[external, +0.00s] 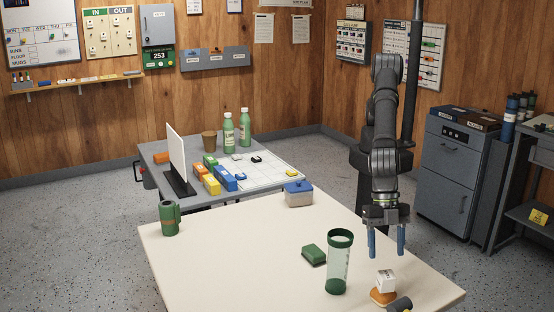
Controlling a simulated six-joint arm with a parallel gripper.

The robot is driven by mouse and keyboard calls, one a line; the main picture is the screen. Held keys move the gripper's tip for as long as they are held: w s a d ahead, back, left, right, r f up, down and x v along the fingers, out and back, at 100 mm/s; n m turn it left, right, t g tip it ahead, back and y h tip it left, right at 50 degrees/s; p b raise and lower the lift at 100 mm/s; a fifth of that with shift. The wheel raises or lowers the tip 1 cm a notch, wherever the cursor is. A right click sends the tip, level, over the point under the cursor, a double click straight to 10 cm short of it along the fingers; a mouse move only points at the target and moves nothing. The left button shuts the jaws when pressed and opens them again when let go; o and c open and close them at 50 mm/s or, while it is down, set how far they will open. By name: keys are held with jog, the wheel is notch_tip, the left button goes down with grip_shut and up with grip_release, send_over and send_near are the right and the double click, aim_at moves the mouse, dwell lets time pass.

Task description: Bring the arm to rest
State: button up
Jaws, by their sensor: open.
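My gripper (386,241) hangs from my dark grey arm at the right side of the cream table (230,255). Its two blue fingers point down and stand apart, with nothing between them. In the picture they are above and behind a white block (386,281) that sits on an orange base (382,297). A clear tube with a green rim (338,265) stands upright to the left of the gripper. A dark green block (313,254) lies left of the tube.
A blue-lidded container (298,193) stands at the table's back edge, and a green cylinder (169,218) at its left. A dark cylinder (400,305) lies at the front edge. A grey side table (155,152) holds bottles and coloured boxes. The cream table's left middle is clear.

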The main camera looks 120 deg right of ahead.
aim_at(387, 273)
jog(key=x, duration=0.8)
jog(key=shift+f, duration=0.15)
notch_tip(387, 273, up, 11)
jog(key=shift+f, duration=0.1)
jog(key=s+d+f+n+g, duration=0.35)
jog(key=s+d+n, duration=0.35)
jog(key=d, duration=0.4)
jog(key=shift+t, duration=0.35)
jog(key=s+a+f, duration=0.1)
jog(key=a+f, duration=0.1)
jog(key=a, duration=0.1)
jog(key=s+a+f, duration=0.2)
jog(key=a+f, duration=0.1)
jog(key=a, duration=0.1)
jog(key=s+a+f, duration=0.2)
jog(key=a+f, duration=0.1)
jog(key=a, duration=0.1)
jog(key=shift+f, duration=0.7)
